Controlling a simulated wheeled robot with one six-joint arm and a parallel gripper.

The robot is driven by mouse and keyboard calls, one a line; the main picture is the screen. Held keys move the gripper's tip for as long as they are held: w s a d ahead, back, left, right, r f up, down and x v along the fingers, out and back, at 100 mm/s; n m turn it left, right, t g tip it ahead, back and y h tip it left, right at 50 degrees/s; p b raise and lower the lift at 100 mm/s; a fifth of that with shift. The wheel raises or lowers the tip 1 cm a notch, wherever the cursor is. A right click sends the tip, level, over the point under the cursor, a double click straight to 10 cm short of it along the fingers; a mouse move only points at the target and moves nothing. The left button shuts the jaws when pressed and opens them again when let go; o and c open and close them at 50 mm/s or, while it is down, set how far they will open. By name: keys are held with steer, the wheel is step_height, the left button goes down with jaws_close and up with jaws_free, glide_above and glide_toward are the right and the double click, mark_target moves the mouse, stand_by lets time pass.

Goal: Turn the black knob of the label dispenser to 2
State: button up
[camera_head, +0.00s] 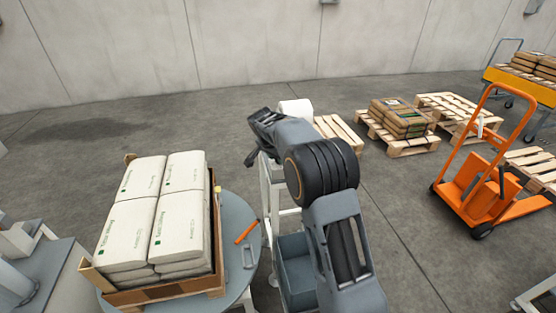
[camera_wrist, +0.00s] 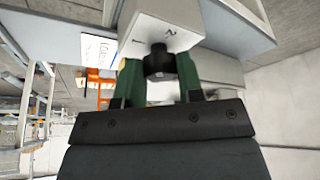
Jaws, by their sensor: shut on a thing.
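The black knob (camera_wrist: 158,62) is in the wrist view, on the pale box of the label dispenser (camera_wrist: 172,22). Marks that look like 1 and 2 stand on the face above it, 1 to the left and 2 to the right. My gripper (camera_wrist: 158,76) has its two green fingers on either side of the knob, shut on it. I cannot make out a pointer, so the setting is unclear. In the head view my gripper (camera_head: 260,137) is at the dispenser's white roll (camera_head: 296,108); my arm hides the knob and most of the dispenser.
A crate of white sacks (camera_head: 165,290) stands on a round grey table (camera_head: 240,225) at the left, beside an orange-handled tool (camera_head: 246,233). A blue-grey bin (camera_head: 294,262) is below my arm. Pallets and an orange pallet truck (camera_head: 485,195) stand at the right.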

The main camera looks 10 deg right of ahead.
steer(key=m+g, duration=0.1)
steer(key=m, duration=0.3)
steer(key=shift+w+h, duration=0.15)
steer(key=shift+h, duration=0.25)
steer(key=shift+w+m+g+p, duration=0.1)
steer(key=shift+m+g+p, duration=0.65)
steer(key=shift+m, duration=0.75)
steer(key=o, duration=0.6)
steer(key=shift+o, duration=0.2)
steer(key=p+v, duration=0.1)
steer(key=v, duration=1.2)
steer(key=shift+a+r+p, duration=0.2)
steer(key=shift+r+p, duration=0.2)
